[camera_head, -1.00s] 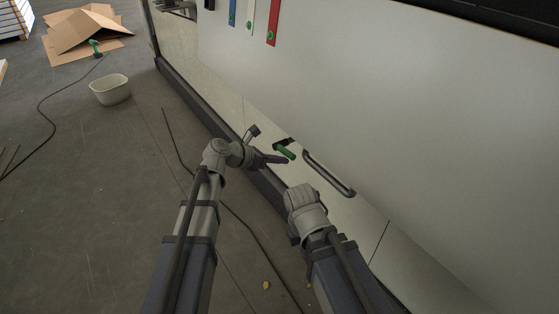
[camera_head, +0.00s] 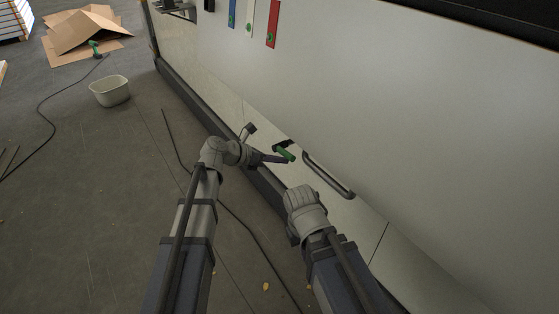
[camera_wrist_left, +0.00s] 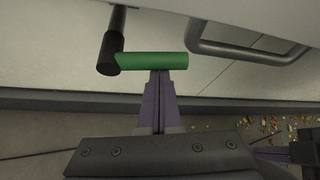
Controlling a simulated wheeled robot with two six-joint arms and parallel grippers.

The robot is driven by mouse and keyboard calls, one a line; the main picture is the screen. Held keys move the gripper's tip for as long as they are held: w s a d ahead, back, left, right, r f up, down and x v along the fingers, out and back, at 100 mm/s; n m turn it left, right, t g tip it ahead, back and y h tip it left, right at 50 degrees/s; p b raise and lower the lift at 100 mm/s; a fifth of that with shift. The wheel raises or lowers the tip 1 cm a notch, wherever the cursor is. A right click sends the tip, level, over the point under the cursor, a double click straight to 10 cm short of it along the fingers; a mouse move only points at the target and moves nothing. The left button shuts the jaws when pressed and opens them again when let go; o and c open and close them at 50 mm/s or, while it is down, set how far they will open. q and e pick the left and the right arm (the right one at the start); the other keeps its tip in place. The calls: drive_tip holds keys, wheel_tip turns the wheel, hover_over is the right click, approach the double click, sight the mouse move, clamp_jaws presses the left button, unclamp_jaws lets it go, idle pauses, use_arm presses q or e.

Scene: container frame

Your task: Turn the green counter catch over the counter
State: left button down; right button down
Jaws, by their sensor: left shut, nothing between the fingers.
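The green counter catch (camera_head: 285,154) is a short green bar on a dark pivot, low on the pale counter front. In the left wrist view the green bar (camera_wrist_left: 153,61) lies level, with its dark pivot (camera_wrist_left: 112,45) at its left end. My left gripper (camera_wrist_left: 160,76) is shut and empty, its fingertips right at the lower side of the bar near its right half; whether they touch it I cannot tell. It also shows in the head view (camera_head: 284,160). My right arm's wrist (camera_head: 305,205) is nearby on the right; its fingers are hidden in the head view.
A dark bar handle (camera_head: 328,176) is fixed on the panel just right of the catch. Blue, white and red (camera_head: 272,24) strips hang higher up. A pale tub (camera_head: 110,90), flattened cardboard (camera_head: 85,35) and a black cable lie on the floor at left.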

sight(276, 148)
use_arm(q)
drive_tip(key=shift+r, duration=0.2)
drive_tip(key=shift+w+a+r+n+g+h+p, duration=0.1)
drive_tip(key=shift+w+r+n+g+h+p, duration=0.2)
drive_tip(key=shift+r+n+g+h, duration=0.5)
drive_tip(key=shift+w+a+r+p, duration=0.15)
drive_tip(key=shift+a+r+p, duration=0.05)
drive_tip(key=shift+r+p, duration=0.4)
drive_tip(key=shift+w+a+r+n, duration=0.2)
drive_tip(key=shift+w+n, duration=0.1)
drive_tip(key=shift+n, duration=0.2)
drive_tip(key=shift+w+r, duration=0.1)
drive_tip(key=shift+r, duration=0.2)
drive_tip(key=shift+w+a+r+p, duration=0.3)
drive_tip(key=shift+w+a+p, duration=0.1)
drive_tip(key=shift+w, duration=0.1)
drive_tip(key=shift+w+a+r+p, duration=0.25)
drive_tip(key=shift+w+a+p, duration=0.1)
drive_tip(key=shift+w, duration=0.1)
drive_tip(key=shift+w+a, duration=0.2)
drive_tip(key=shift+w, duration=0.05)
drive_tip(key=shift+r, duration=0.1)
